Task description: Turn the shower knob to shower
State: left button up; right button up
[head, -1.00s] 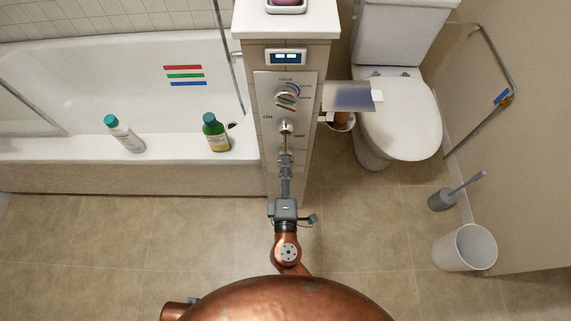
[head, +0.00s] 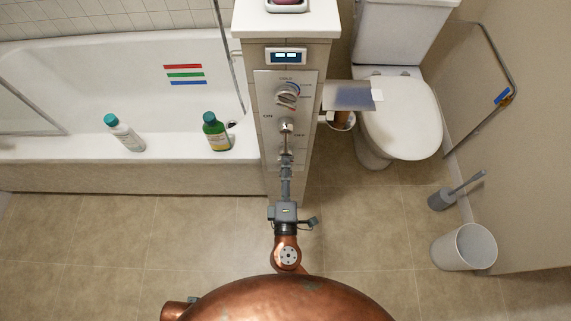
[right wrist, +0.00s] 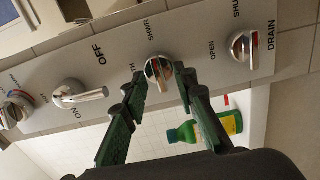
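The shower knob (right wrist: 158,72) is a round silver knob on the grey control panel (right wrist: 200,40), between labels ending in "TH" and reading "SHWR". In the right wrist view my right gripper (right wrist: 159,80) is open, with one dark green finger on each side of the knob. Whether the fingers touch it I cannot tell. In the head view the right gripper (head: 286,162) is at the lower part of the panel and hides the shower knob. My left gripper is out of view.
The on/off lever (right wrist: 78,95) and the drain knob (right wrist: 243,45) flank the shower knob. The temperature knob (head: 287,96) is higher on the panel. The bathtub (head: 60,150) with two bottles is left, the toilet (head: 400,115) right. The floor in front is clear.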

jog(key=s, duration=1.1)
